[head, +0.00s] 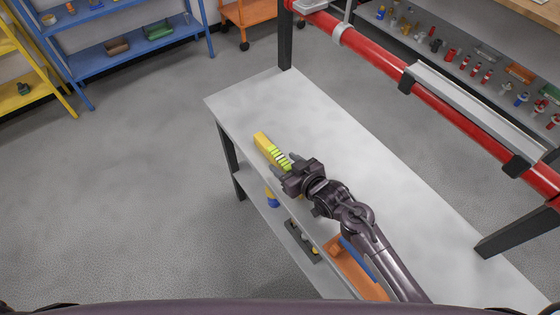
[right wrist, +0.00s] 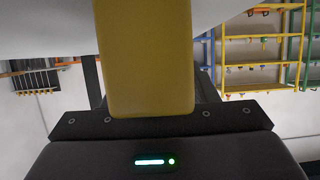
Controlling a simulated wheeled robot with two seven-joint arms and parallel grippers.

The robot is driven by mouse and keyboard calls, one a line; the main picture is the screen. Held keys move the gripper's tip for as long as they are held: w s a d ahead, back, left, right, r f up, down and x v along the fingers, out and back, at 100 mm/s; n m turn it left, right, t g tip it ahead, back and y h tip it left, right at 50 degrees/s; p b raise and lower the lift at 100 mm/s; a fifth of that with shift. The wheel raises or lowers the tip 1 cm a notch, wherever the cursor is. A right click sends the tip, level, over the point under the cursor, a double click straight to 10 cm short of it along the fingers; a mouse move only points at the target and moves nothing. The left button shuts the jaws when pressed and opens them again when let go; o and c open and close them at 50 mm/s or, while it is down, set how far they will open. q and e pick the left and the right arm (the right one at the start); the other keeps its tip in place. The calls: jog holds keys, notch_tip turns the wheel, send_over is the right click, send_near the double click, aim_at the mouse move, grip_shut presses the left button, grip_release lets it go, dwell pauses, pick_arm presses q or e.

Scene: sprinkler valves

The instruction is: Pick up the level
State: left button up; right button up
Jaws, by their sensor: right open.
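The level (head: 262,143) is a yellow bar with bright green and dark stripes along its middle, lying on the grey workbench near its left edge in the head view. My right gripper (head: 284,165) is open at the near end of the level, with its fingers about the striped part. In the right wrist view the level (right wrist: 147,60) is a broad yellow block reaching down to the dark gripper body. Whether the fingers touch it cannot be told. The gripper hides the level's near end in the head view. My left gripper is out of view.
The workbench top (head: 340,120) is mostly clear. A red pipe (head: 440,102) runs above its far right side. An orange tray (head: 352,268) and small parts sit on the lower shelf. Blue shelving (head: 130,55) stands at the back left.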

jog(key=shift+w+a+f, duration=0.2)
jog(key=shift+w+a, duration=0.05)
jog(key=shift+c, duration=0.2)
grip_shut()
jog(key=shift+r, duration=0.1)
